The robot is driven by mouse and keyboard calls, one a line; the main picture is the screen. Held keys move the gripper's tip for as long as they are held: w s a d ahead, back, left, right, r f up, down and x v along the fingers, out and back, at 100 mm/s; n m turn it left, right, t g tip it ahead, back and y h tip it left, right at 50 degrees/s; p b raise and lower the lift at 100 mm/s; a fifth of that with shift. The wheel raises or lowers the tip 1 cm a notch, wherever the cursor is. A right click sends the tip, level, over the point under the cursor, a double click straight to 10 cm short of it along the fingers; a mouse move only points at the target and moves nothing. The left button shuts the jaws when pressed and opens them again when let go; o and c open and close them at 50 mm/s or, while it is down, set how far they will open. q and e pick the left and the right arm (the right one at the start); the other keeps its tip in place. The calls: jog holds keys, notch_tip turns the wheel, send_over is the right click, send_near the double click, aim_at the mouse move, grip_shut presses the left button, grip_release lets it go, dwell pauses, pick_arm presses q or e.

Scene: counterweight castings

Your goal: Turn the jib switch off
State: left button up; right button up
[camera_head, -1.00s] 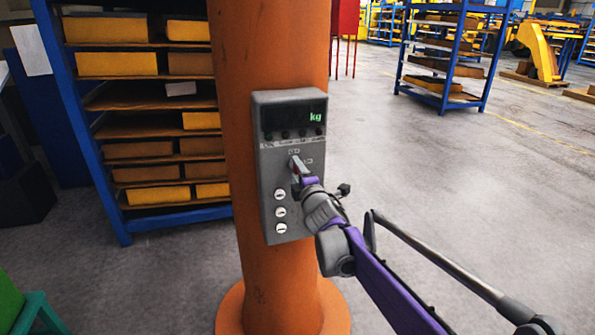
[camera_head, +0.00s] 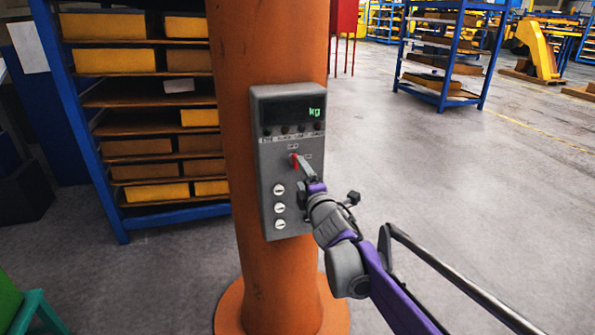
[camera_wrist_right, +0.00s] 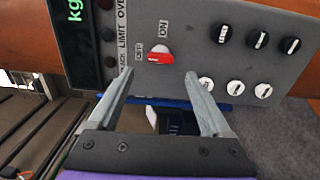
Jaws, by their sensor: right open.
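The jib switch is a small red rotary handle (camera_head: 295,161) on a grey control box (camera_head: 265,190) fixed to an orange column. It also shows in the right wrist view (camera_wrist_right: 160,58), lying lengthwise in line with the small label on its left, which is hard to read. It does not point at the "ON" label above it there. My right gripper (camera_wrist_right: 158,76) is open, its two fingertips on either side of the handle and apart from it. In the head view my right gripper (camera_head: 307,172) is just below and right of the handle. My left gripper is not in view.
The box has a display (camera_head: 293,112) reading "kg" in green and a row of small dark lamps. White knobs (camera_head: 279,207) sit below the switch; the wrist view also shows black knobs (camera_wrist_right: 260,40). A blue rack (camera_head: 115,205) stands left.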

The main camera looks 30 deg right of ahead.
jog(key=shift+v, duration=2.55)
